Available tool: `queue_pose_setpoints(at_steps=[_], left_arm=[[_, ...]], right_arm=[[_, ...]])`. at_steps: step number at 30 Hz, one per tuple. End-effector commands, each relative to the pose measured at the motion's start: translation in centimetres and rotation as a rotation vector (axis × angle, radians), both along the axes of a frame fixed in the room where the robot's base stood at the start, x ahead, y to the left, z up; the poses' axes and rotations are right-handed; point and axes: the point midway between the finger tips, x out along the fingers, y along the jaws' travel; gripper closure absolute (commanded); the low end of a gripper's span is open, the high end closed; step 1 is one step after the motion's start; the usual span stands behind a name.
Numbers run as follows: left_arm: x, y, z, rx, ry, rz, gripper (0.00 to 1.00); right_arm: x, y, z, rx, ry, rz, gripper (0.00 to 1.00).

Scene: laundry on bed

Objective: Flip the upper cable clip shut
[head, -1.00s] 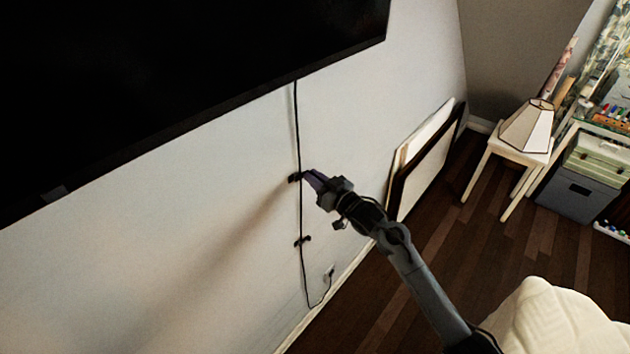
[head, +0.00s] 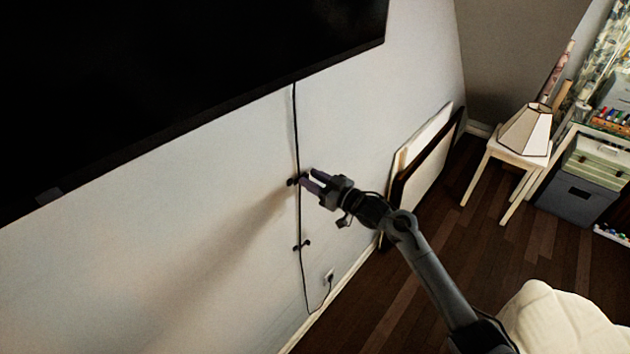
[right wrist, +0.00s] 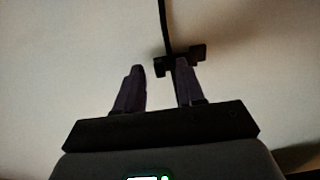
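The upper cable clip (head: 292,182) is a small dark piece on the white wall, partly hidden behind my right gripper in the head view. In the right wrist view the clip (right wrist: 193,55) lies across the black cable (right wrist: 163,18), just beyond the right-hand finger. My right gripper (head: 308,179) is open, its two purple-grey fingers apart with nothing between them; it also shows in the right wrist view (right wrist: 158,78). One finger overlaps the clip in view; I cannot tell whether they touch. The lower clip (head: 301,246) sits further down the cable. My left gripper is not in view.
A large black television (head: 170,75) hangs above the clips. The cable runs down to a wall outlet (head: 328,277). Framed panels (head: 428,165) lean on the wall to the right. A stool with a lamp (head: 527,130) stands beyond. The wall left of the cable is clear.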

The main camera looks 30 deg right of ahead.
Motion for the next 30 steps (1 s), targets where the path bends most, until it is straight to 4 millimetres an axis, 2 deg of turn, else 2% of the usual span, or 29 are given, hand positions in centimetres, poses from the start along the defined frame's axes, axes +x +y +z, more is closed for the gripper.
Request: queue_pose_setpoints(at_steps=[5, 8, 21, 30], left_arm=[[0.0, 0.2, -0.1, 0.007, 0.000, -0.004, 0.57], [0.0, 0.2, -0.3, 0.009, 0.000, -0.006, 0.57], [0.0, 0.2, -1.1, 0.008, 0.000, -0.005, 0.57], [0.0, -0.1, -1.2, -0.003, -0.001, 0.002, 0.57]], right_arm=[[-0.7, -0.3, -0.1, -0.001, 0.000, 0.000, 0.62], [-1.7, -0.6, -0.2, -0.002, 0.000, 0.000, 0.62], [-8.4, -3.1, -0.2, -0.002, 0.002, 0.001, 0.62], [-10.1, -3.7, 0.0, 0.000, 0.000, 0.001, 0.62]])
